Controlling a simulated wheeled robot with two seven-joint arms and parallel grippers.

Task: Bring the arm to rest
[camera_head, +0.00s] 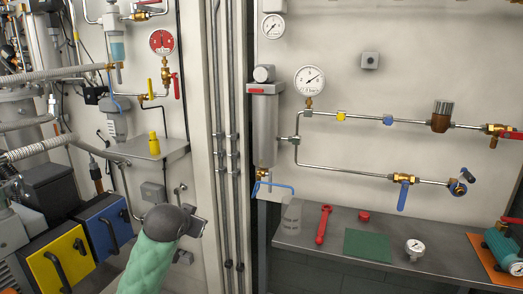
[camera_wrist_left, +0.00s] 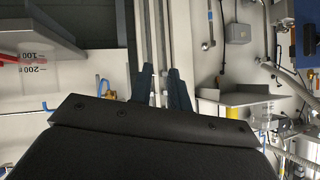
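My left arm (camera_head: 152,262), in a green sleeve, comes up from the bottom left of the head view. Its dark grey wrist (camera_head: 168,220) stands in front of the lower wall, left of the vertical pipes. My left gripper shows beyond the dark wrist body in the left wrist view (camera_wrist_left: 159,70). Its two dark fingers stand apart with nothing seen between them, so it is open and empty. In the head view its fingers are mostly hidden behind the wrist. My right arm and gripper are in neither view.
A grey bench (camera_head: 340,246) at right bears a clear beaker (camera_head: 290,218), red wrench (camera_head: 323,223), green cloth (camera_head: 367,246) and gauge (camera_head: 414,248). A wall shelf (camera_head: 156,149) and blue and yellow drawer fronts (camera_head: 62,264) lie near the left arm. Vertical pipes (camera_head: 230,150) run beside it.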

